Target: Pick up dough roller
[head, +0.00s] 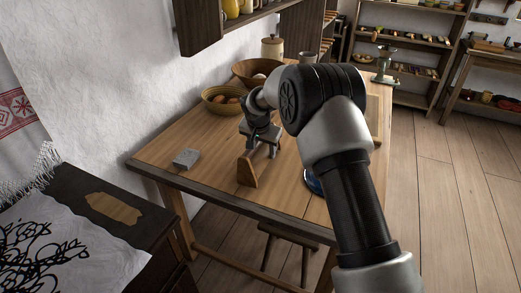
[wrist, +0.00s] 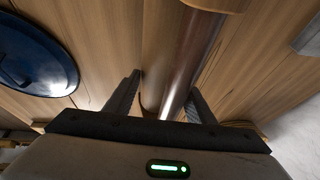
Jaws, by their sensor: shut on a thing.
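The dough roller (wrist: 182,60) is a smooth brown cylinder with a glossy highlight in the wrist view. It runs from the top centre down between the two fingers. My gripper (wrist: 167,92) is shut on it, with one finger on each side. In the head view my gripper (head: 262,148) points down, low over the wooden table (head: 210,135), and the roller is mostly hidden there. I cannot tell whether the roller still touches the table.
A grey block (head: 186,158) lies to the left, and a blue dish (wrist: 38,55) lies on the other side. A basket (head: 222,101) and a bowl (head: 256,73) stand behind.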

